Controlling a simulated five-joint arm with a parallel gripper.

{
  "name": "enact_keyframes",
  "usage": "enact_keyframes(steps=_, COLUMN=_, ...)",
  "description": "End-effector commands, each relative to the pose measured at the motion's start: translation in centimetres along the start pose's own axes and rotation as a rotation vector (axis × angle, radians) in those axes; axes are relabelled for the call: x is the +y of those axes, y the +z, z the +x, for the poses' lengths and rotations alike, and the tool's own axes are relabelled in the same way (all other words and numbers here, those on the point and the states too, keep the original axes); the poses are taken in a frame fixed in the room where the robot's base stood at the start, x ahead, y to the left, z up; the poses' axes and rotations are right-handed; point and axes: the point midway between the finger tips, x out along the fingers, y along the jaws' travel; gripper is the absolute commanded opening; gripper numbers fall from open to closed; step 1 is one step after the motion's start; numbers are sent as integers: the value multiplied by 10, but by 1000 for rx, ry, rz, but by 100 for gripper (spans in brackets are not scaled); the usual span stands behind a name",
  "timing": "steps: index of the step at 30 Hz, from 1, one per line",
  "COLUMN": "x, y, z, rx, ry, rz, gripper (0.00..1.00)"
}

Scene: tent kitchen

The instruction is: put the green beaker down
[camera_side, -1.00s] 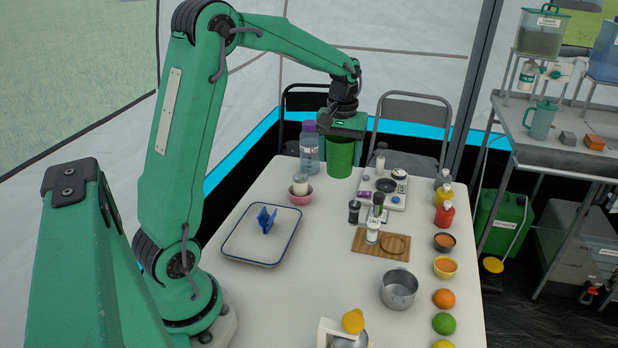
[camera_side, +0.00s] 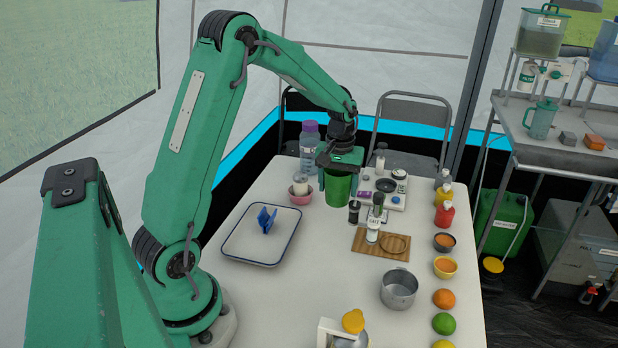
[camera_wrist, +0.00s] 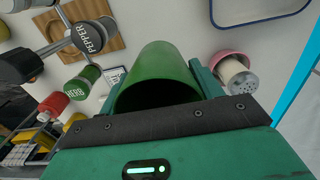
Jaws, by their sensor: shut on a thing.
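The green beaker (camera_side: 338,190) is upright between the fingers of my gripper (camera_side: 338,178), toward the far end of the white table (camera_side: 310,228). My gripper is shut on it. In the wrist view the beaker (camera_wrist: 160,65) shows its open, dark mouth, with a finger of my gripper (camera_wrist: 158,85) on each side. I cannot tell whether its base touches the table.
A pink bowl (camera_side: 300,196) with a white shaker stands left of the beaker. The purple-capped bottle (camera_side: 309,150) is behind it. A pepper shaker (camera_side: 354,213) stands close on the right, near a wooden board (camera_side: 372,249). Bare table lies in front.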

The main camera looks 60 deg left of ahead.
Motion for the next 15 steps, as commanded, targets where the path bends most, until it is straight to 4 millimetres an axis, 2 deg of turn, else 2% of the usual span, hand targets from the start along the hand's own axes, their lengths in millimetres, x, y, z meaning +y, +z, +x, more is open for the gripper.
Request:
enact_keyframes(steps=4, x=0, y=0, z=18, rx=-1, ry=-1, rz=0, gripper=42)
enact_keyframes(steps=15, x=0, y=0, z=29, rx=0, ry=0, rz=0, gripper=42)
